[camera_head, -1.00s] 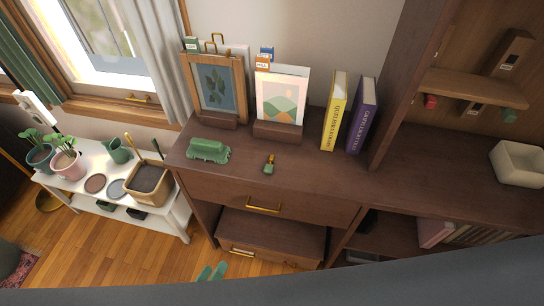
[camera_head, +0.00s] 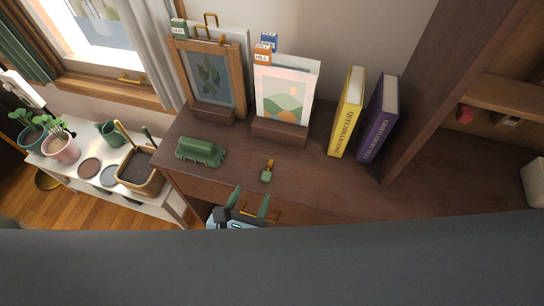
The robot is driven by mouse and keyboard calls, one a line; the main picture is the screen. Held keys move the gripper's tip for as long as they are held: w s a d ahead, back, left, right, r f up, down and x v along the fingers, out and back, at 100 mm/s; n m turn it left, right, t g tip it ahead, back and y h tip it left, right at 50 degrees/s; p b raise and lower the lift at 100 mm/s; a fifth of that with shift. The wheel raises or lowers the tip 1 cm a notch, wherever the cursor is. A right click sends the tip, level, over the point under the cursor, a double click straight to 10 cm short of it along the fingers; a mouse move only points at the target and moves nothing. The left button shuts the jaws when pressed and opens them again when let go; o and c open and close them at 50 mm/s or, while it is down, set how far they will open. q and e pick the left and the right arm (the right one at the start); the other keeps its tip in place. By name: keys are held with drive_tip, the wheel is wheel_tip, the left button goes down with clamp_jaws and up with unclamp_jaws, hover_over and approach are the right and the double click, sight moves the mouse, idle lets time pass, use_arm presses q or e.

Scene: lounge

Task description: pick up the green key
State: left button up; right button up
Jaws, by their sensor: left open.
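The green key (camera_head: 266,176) lies on the dark wooden dresser top (camera_head: 225,178), near its front edge. It has a green head toward me and a gold end pointing away. My left gripper (camera_head: 251,194) is open and empty at the dresser's front edge, its two green fingers pointing up in the picture. It is just below and slightly left of the key in the picture, apart from it. My right gripper is not in view.
A green toy-like vehicle (camera_head: 201,151) stands left of the key. A yellow book (camera_head: 347,112) and a purple book (camera_head: 379,119) stand at right. The dresser top around the key is clear.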

sight(266, 175)
use_arm(q)
drive_tip(key=shift+s+d+f+g, duration=0.1)
drive_tip(key=shift+d+f+g, duration=0.15)
drive_tip(key=shift+g, duration=0.05)
drive_tip(key=shift+d+p+x, duration=0.1)
drive_tip(key=shift+p+x, duration=0.1)
drive_tip(key=shift+x, duration=1.75)
drive_tip(key=shift+d+p+x, duration=0.15)
drive_tip(key=shift+p+x, duration=0.05)
drive_tip(key=shift+x, duration=1.75)
drive_tip(key=shift+s, duration=0.1)
drive_tip(key=c, duration=1.1)
drive_tip(key=shift+o, duration=0.2)
